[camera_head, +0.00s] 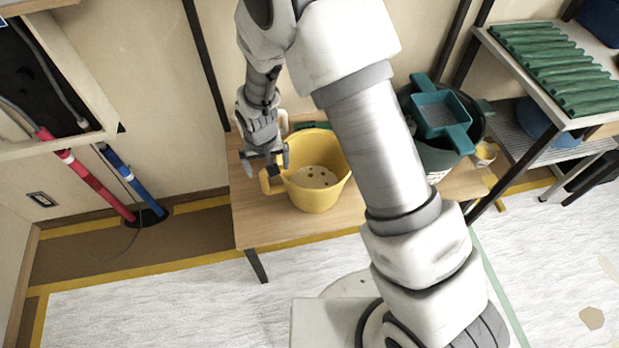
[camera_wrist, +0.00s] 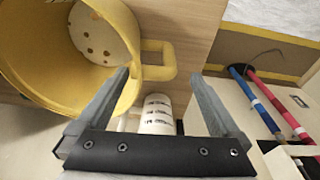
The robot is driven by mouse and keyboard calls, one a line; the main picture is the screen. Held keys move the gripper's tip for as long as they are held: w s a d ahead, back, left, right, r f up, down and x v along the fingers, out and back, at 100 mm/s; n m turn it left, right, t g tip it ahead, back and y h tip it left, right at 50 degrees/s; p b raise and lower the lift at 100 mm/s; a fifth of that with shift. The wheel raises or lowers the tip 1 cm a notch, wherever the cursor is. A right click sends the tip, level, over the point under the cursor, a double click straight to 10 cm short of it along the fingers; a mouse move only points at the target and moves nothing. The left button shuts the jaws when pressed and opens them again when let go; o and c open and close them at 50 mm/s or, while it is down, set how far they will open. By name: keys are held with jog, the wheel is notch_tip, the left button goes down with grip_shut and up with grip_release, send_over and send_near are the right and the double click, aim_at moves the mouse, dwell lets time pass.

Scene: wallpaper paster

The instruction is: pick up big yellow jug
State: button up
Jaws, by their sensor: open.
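The big yellow jug (camera_head: 322,172) stands upright on a wooden table (camera_head: 262,225), with its handle (camera_head: 268,181) toward the left. My gripper (camera_head: 277,166) is above the jug's left side, close to the handle. In the wrist view the jug (camera_wrist: 45,60) fills the upper left, and its handle (camera_wrist: 160,60) shows ahead, between and beyond the two fingers of my gripper (camera_wrist: 162,85). The fingers are wide apart with nothing held between them. The left finger overlaps the jug's rim in that view; I cannot tell whether they touch.
A dark green bucket (camera_head: 440,157) with a teal tray-like piece (camera_head: 441,112) stands to the right, behind my arm. A small yellow-rimmed cup (camera_head: 485,154) is beside it. A shelf with green slats (camera_head: 555,65) is at far right. Red (camera_head: 95,185) and blue (camera_head: 130,178) poles lean left.

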jog(key=f+b, duration=0.1)
jog(key=f, duration=0.1)
jog(key=w+f, duration=0.1)
jog(key=f, duration=0.2)
jog(key=shift+w+b, duration=0.1)
jog(key=shift+b, duration=0.3)
jog(key=shift+r, duration=0.1)
grip_shut()
